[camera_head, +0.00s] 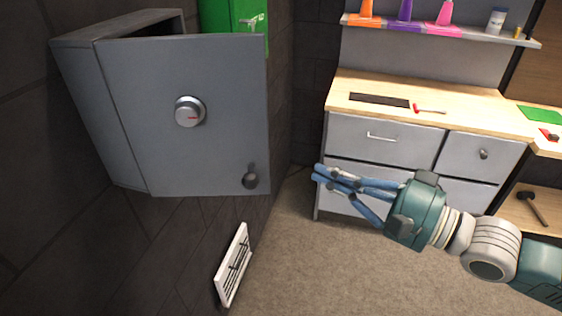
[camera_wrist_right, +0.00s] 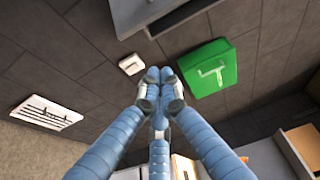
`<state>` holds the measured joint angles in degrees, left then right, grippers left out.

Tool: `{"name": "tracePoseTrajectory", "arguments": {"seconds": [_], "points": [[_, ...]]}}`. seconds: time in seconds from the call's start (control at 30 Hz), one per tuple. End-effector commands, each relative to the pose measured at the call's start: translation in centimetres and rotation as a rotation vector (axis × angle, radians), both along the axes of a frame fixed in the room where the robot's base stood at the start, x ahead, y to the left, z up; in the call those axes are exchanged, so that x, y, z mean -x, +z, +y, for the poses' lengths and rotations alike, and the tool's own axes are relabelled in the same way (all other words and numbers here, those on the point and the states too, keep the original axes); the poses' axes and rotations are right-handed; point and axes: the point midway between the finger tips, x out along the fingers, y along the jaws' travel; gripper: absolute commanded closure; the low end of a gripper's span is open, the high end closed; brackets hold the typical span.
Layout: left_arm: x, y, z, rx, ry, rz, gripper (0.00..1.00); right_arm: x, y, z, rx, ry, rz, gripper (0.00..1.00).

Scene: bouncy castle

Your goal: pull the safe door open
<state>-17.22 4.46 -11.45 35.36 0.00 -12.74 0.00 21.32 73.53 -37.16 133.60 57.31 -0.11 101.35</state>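The grey wall safe (camera_head: 75,75) is at the upper left of the head view. Its door (camera_head: 190,70) stands swung out from the body, with a dark gap showing at the top between them. The door has a round silver dial (camera_head: 190,111) and a dark knob (camera_head: 250,180) near its lower right corner. My right gripper (camera_head: 318,173) is right of the door, apart from it, pointing left in front of the drawers. Its blue fingers come together at the tips in the wrist view (camera_wrist_right: 160,78), with nothing between them. My left gripper is not in view.
A green box (camera_head: 238,18) is on the wall behind the safe. A white vent (camera_head: 234,265) is low on the wall. The workbench (camera_head: 455,95) with drawers stands at the right, under a shelf (camera_head: 440,30) of bottles. The carpet (camera_head: 330,260) is clear.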

Motion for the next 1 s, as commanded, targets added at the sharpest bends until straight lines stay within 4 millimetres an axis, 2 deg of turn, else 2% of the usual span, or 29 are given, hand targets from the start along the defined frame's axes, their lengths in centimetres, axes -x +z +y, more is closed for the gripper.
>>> {"name": "tracePoseTrajectory", "arguments": {"seconds": [0.27, 0.7, 0.8, 1.0], "points": [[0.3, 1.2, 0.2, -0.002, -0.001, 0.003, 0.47, -1.7, 0.5, 2.3, -0.011, 0.003, 0.001, 1.0], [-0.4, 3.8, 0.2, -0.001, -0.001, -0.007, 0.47, -6.1, 0.4, 8.1, -0.004, 0.003, 0.0, 1.0], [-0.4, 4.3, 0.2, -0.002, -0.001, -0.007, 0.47, -4.5, 0.2, 7.8, -0.001, 0.002, 0.004, 1.0], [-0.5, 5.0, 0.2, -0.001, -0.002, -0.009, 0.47, -2.7, 0.1, 7.7, 0.0, 0.0, 0.002, 1.0]]}}
